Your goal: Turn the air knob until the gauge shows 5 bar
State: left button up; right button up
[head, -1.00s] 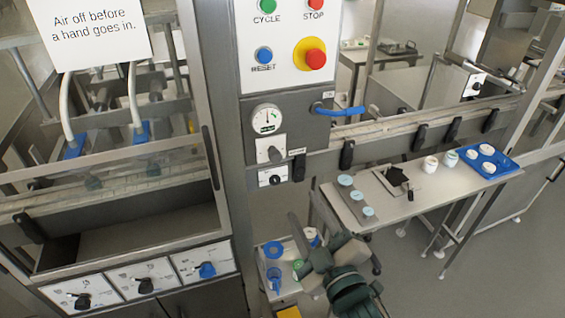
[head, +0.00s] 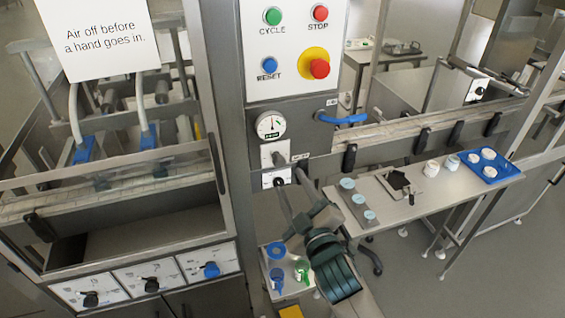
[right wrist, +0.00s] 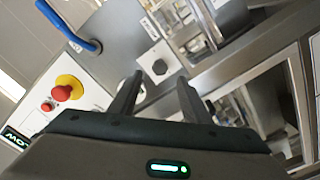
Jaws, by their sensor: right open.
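The round white gauge (head: 271,125) is on the grey machine column in the head view; its numbers are too small to read. Below it is a grey knob (head: 279,159) on a white plate, and under that a black knob (head: 278,181) on another plate. I cannot read which label marks air. My right gripper (head: 289,180) is open and empty, its fingertips close in front of the lower knob; contact cannot be told. In the right wrist view the open fingers (right wrist: 160,80) point at the panel, with a dark hexagonal knob (right wrist: 159,67) between and beyond them.
A blue lever handle (head: 343,118) sticks out right of the gauge. The button panel (head: 294,50) with a red stop button is above. A bench (head: 400,208) with jars and a blue tray (head: 491,168) stands to the right. Cups stand on a low shelf below.

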aim_at(281, 165)
jog(key=p+x, duration=0.2)
jog(key=x, duration=0.5)
jog(key=shift+w+a, duration=0.1)
jog(key=shift+w, duration=0.2)
jog(key=c, duration=1.1)
